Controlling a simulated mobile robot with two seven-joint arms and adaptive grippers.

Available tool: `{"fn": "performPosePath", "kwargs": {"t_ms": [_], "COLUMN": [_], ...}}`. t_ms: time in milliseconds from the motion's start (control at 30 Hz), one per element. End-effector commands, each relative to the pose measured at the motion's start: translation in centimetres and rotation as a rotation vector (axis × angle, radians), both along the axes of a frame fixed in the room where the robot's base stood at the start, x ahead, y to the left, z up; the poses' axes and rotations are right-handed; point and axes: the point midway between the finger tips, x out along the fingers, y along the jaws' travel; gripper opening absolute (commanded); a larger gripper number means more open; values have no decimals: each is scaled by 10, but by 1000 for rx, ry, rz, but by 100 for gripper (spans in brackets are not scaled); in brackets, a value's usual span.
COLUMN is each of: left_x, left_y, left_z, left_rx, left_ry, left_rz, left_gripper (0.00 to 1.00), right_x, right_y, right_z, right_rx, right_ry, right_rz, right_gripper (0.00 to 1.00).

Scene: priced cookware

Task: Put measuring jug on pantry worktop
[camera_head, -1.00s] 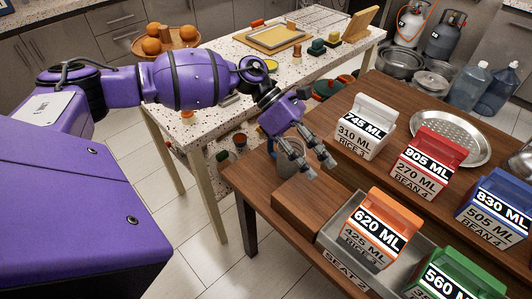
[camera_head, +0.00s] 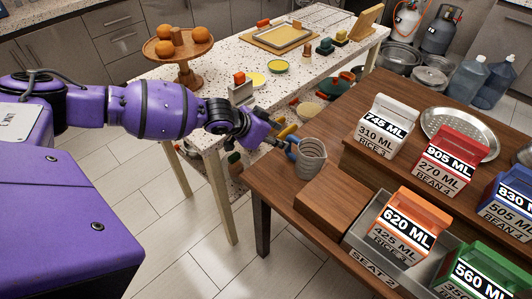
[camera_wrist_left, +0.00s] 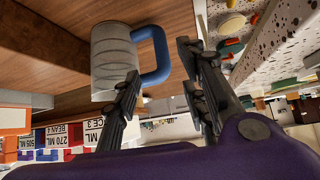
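The measuring jug (camera_head: 312,162), a grey ridged cup with a blue handle, stands at the left end of the brown wooden table. It also shows in the left wrist view (camera_wrist_left: 113,62), its blue handle (camera_wrist_left: 163,55) toward my fingers. My left gripper (camera_head: 283,140) is just left of the jug at handle height. In the wrist view its fingers (camera_wrist_left: 165,88) are apart, with the handle in line with the gap; I cannot tell whether they touch it. The speckled worktop (camera_head: 228,62) lies behind and left. My right gripper is not in view.
A wooden block (camera_head: 333,204) and a grey tray (camera_head: 362,247) with labelled cartons lie near the jug. The worktop bears a fruit stand (camera_head: 183,56), a framed tray (camera_head: 283,36) and small items. Floor shows between worktop and table.

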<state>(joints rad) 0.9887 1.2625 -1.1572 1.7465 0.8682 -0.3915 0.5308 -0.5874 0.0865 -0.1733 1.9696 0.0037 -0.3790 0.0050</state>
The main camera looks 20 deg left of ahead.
Motion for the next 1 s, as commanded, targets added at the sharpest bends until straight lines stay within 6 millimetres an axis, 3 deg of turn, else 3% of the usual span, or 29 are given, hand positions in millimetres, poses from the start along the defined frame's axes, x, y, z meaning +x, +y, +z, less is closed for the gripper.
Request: {"fn": "performPosePath", "kwargs": {"t_ms": [200,500,767,1000], "left_x": [18,42,44,44], "left_y": [-10,-23,-24,-24], "left_z": [-17,-47,-48,-49], "left_rx": [2,2,2,3], "left_ry": [-5,-6,-7,-8], "left_rz": [-3,-4,-4,-5], "left_gripper": [39,39,39,10], "right_x": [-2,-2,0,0], "right_y": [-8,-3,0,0], "right_z": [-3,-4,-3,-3], "right_rx": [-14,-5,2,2], "right_ry": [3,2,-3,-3], "right_rz": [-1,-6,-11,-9], "right_gripper": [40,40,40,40]}}
